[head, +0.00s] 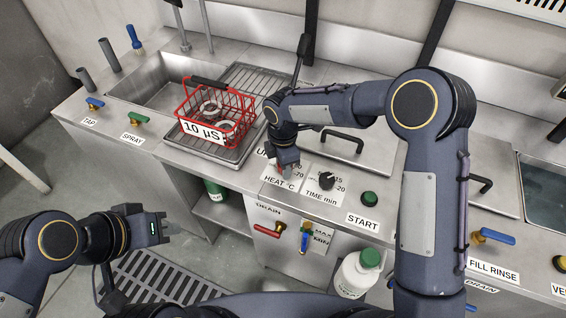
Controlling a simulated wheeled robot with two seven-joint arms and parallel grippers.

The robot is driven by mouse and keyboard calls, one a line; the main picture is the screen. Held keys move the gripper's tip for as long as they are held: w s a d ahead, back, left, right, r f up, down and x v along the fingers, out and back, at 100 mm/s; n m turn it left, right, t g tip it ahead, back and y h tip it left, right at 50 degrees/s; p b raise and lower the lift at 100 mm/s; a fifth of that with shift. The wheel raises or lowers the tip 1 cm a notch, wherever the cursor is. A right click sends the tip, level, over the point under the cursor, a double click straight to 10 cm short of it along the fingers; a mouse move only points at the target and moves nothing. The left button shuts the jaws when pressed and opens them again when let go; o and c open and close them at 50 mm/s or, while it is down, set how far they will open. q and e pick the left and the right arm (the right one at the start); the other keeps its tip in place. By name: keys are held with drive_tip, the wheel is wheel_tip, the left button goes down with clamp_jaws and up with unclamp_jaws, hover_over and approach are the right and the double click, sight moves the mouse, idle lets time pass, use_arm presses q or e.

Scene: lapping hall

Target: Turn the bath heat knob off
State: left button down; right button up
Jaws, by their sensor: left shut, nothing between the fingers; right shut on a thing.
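The bath heat knob is on the front panel above the label "HEAT °C" (279,182). My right gripper covers it, so its pointer and setting are hidden. My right gripper (287,168) points down onto this spot and is shut on the heat knob. My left gripper (163,228) is shut and empty, low at the left in front of the counter, well apart from the panel.
A black time knob (327,180) and a green start button (369,198) sit right of the heat label. A red basket (235,102) stands on the drainer behind. A red drain handle (268,231) and a white bottle (357,276) are below the panel.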

drive_tip(key=shift+n, duration=0.3)
drive_tip(key=o, duration=1)
wheel_tip(320, 180, up, 8)
drive_tip(key=shift+f, duration=0.1)
idle(0.4)
